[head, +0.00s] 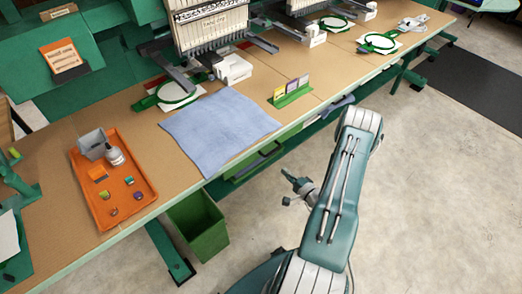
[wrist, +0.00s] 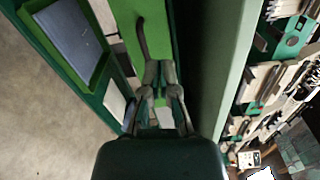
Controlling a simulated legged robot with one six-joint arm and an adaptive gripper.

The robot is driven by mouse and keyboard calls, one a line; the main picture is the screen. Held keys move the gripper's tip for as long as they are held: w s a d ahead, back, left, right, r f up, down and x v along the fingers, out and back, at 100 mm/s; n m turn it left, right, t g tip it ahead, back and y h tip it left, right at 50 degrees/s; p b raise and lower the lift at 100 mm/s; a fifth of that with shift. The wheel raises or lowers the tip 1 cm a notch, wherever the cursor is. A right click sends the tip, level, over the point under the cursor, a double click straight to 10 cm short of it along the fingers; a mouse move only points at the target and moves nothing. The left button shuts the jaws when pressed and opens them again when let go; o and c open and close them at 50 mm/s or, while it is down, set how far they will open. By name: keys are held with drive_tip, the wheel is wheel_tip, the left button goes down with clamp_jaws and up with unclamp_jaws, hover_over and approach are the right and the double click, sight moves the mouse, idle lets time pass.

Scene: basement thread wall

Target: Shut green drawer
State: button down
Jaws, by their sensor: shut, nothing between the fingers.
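The green drawer (head: 262,158) shows under the bench's front edge in the head view, partly hidden by the benchtop. In the wrist view, a bright green front (wrist: 118,18) bears a dark curved handle (wrist: 141,38). Left of it is an open-topped green compartment with a blue-grey inside (wrist: 72,38). How far the drawer stands out is unclear. My gripper (head: 289,178) is right of the drawer in the head view, low beside the bench. In the wrist view, my gripper (wrist: 160,68) is shut and empty, its tips near the handle's lower end; contact cannot be told.
The benchtop holds a blue cloth (head: 219,128), an orange tray (head: 137,178) with small items, and a green card holder (head: 292,95). A green bin (head: 207,240) stands on the floor below. Open floor (head: 420,210) lies to the right. The bench edge (wrist: 228,75) runs close right of my gripper.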

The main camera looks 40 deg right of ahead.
drive_tip(key=n, duration=0.1)
approach(260, 151)
drive_tip(key=w+r, duration=0.1)
drive_tip(key=w, duration=0.1)
drive_tip(key=w+a+r, duration=0.1)
drive_tip(key=w, duration=0.2)
drive_tip(key=w+a+r, duration=0.1)
drive_tip(key=w, duration=0.2)
drive_tip(key=shift+w, duration=0.1)
